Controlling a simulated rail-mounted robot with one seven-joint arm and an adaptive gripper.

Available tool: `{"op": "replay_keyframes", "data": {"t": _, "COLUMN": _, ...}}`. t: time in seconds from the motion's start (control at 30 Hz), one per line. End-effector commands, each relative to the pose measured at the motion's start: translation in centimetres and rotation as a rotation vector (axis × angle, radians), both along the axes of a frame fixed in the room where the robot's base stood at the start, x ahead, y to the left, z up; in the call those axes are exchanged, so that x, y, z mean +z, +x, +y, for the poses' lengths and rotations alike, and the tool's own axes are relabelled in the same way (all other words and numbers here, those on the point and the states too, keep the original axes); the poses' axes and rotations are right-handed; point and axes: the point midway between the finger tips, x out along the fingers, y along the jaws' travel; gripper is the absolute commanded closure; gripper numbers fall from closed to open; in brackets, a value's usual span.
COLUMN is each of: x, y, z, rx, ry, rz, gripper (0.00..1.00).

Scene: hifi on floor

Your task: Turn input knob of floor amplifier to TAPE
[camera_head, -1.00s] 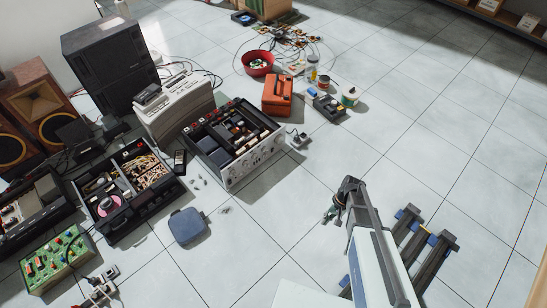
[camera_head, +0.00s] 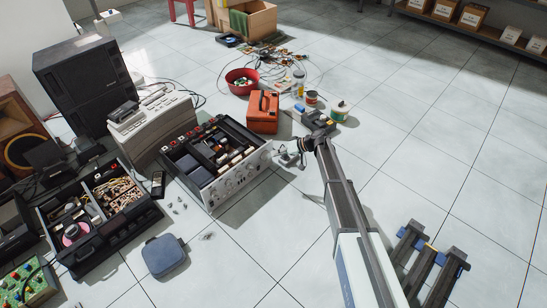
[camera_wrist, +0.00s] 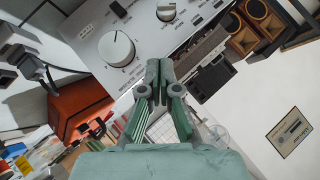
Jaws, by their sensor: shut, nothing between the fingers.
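The floor amplifier (camera_head: 237,183) stands on the tiles with its top open and its silver front panel facing the lower right. In the wrist view its panel (camera_wrist: 88,32) fills the upper part, tilted. A large round silver knob (camera_wrist: 116,49) with a dark pointer mark sits left of my fingertips. Another knob (camera_wrist: 166,10) shows at the top edge. The lettering is too small to read. My gripper (camera_wrist: 160,66) is shut and empty, in front of the panel and apart from the large knob. In the head view my gripper (camera_head: 284,152) is small, near the panel's right end.
The floor (camera_head: 255,245) before the panel is mostly clear.

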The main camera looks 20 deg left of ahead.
Motion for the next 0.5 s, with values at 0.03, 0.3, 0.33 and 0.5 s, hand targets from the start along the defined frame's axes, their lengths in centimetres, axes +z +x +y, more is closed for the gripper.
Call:
{"op": "replay_keyframes", "data": {"t": 0.03, "x": -0.8, "y": 0.0, "z": 0.7, "rx": 0.001, "ry": 0.0, "rz": 0.001, "gripper": 1.0}}
{"op": "replay_keyframes", "data": {"t": 0.3, "x": -3.8, "y": -0.4, "z": 5.0, "rx": 0.002, "ry": -0.001, "rz": 0.002, "gripper": 1.0}}
{"op": "replay_keyframes", "data": {"t": 0.33, "x": -4.1, "y": -0.4, "z": 5.5, "rx": 0.002, "ry": -0.001, "rz": 0.002, "gripper": 1.0}}
{"op": "replay_keyframes", "data": {"t": 0.5, "x": -5.9, "y": -1.4, "z": 7.3, "rx": 0.001, "ry": -0.002, "rz": 0.004, "gripper": 1.0}}
